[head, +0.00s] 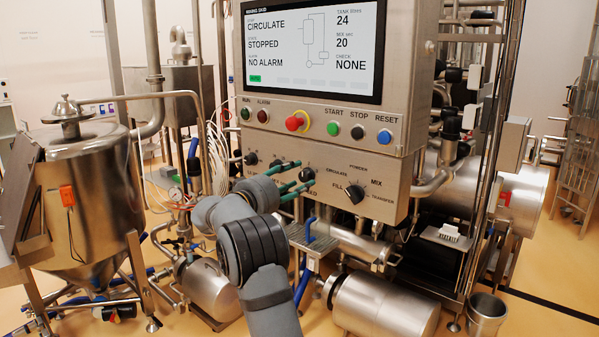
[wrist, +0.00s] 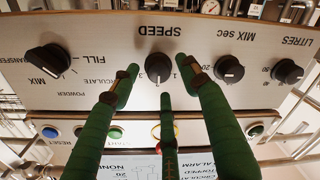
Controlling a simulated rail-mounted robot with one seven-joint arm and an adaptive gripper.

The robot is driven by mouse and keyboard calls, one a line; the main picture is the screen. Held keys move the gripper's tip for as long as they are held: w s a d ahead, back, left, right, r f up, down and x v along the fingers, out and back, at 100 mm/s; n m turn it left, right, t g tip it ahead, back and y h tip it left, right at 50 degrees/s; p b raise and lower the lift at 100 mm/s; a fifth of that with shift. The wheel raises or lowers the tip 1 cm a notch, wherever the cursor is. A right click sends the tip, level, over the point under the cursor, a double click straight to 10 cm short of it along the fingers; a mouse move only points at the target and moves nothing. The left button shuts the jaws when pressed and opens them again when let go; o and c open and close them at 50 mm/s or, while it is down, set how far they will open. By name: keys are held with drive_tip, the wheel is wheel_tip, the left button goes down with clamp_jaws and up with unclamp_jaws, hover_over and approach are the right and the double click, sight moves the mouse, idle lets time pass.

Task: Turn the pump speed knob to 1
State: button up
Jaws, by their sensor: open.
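The pump speed knob (wrist: 159,67) is a round black knob under the word SPEED, which reads upside down in the wrist view. Its white mark points toward the bottom of that picture, with a small 1 to its right. My gripper (wrist: 160,82) is open, with green fingers spread around the knob: one tip left, one right, one below. I see gaps beside the knob, and no clear contact. In the head view the knob (head: 307,174) is partly hidden by the fingers of my gripper (head: 300,178).
On the same panel are the mode selector (head: 354,194), the MIX sec knob (wrist: 229,69) and the LITRES knob (wrist: 287,72). The button row holds a red emergency stop (head: 297,121) and a green start button (head: 333,128). The screen (head: 315,45) reads CIRCULATE, STOPPED.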

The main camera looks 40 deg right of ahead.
drive_tip(key=shift+x, duration=0.8)
drive_tip(key=shift+c, duration=1.4)
drive_tip(key=c, duration=0.8)
